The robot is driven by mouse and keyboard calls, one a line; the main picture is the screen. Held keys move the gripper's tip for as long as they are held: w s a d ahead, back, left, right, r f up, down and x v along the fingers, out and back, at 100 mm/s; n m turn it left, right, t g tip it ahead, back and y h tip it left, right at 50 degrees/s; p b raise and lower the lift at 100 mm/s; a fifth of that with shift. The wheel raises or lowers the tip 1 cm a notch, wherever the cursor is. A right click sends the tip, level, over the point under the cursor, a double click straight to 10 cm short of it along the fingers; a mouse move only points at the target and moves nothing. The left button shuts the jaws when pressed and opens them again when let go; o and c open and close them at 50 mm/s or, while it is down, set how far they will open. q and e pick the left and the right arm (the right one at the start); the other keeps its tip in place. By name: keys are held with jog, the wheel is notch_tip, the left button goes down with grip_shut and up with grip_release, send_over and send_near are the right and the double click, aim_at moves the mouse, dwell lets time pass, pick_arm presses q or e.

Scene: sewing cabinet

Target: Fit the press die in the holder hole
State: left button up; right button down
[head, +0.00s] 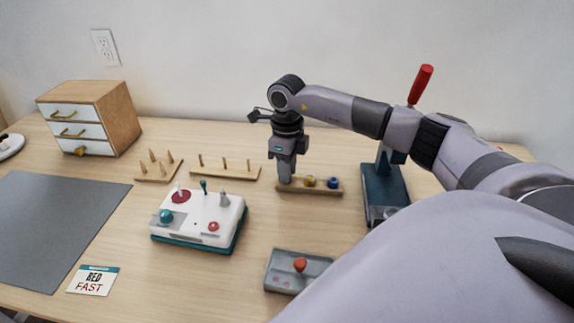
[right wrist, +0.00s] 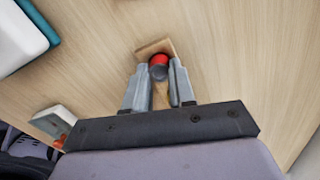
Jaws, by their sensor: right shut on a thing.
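The wooden holder (head: 334,190) is a short strip on the table, bearing a yellow die (head: 310,181) and a blue die (head: 333,183). My right gripper (head: 286,180) points down at its left end. In the right wrist view my right gripper (right wrist: 159,75) is shut on a red die with a grey top (right wrist: 158,68), at one end of the holder (right wrist: 153,47). The fingers hide this die in the head view. I cannot tell whether it sits in a hole or just above. My left gripper is not in view.
A blue-grey press (head: 382,187) with a red handle (head: 420,84) stands right of the holder. Two pegged wooden racks (head: 228,173) lie left of it. A white control box (head: 199,220) and a grey box with a red knob (head: 285,279) are nearer. A drawer cabinet (head: 110,105) stands back left.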

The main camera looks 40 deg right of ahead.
jog(key=shift+f, duration=0.2)
dwell(0.5)
jog(key=c, duration=0.9)
grip_release()
jog(key=shift+o, duration=0.2)
jog(key=shift+r, duration=3.6)
